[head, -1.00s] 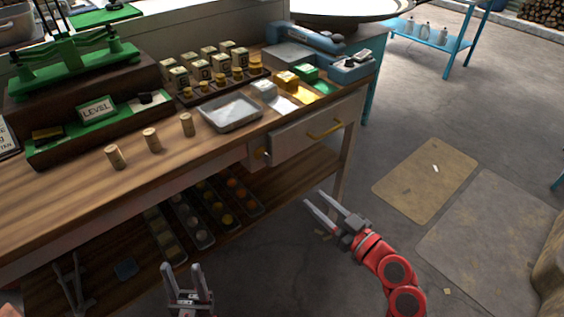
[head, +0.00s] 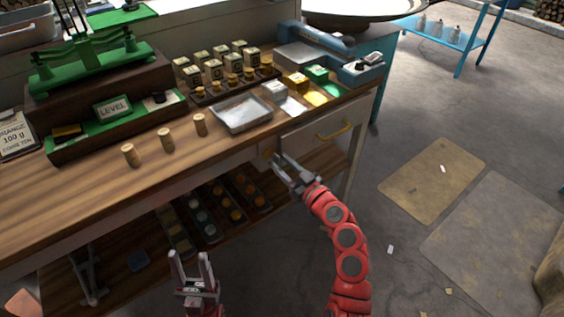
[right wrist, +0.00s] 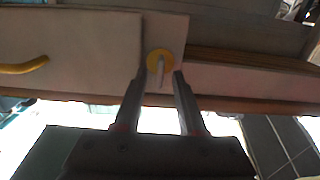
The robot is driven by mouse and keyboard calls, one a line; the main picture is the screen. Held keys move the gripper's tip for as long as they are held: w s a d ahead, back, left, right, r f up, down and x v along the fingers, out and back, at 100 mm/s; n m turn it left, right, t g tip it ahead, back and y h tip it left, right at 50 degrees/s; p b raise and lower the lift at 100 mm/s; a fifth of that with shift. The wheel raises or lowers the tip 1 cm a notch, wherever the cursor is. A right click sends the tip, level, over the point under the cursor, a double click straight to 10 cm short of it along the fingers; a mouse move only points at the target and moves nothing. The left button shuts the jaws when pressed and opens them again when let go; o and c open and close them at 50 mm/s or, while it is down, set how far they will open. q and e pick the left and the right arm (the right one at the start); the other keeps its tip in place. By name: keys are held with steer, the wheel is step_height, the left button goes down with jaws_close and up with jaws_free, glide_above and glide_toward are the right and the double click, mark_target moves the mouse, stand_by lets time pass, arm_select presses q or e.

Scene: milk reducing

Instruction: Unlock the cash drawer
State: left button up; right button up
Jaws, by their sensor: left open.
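The cash drawer (head: 318,133) is a pale front with a yellow handle (head: 335,132), set under the right end of the wooden counter; it looks shut. My left gripper (head: 191,258) is open and empty, low in front of the lower shelf.
A metal tray (head: 243,112), wooden cylinders (head: 166,139), a green balance scale (head: 85,68) and small boxes (head: 213,70) stand on the counter above. Bins of small goods (head: 205,212) sit on the lower shelf.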

jaws_close()
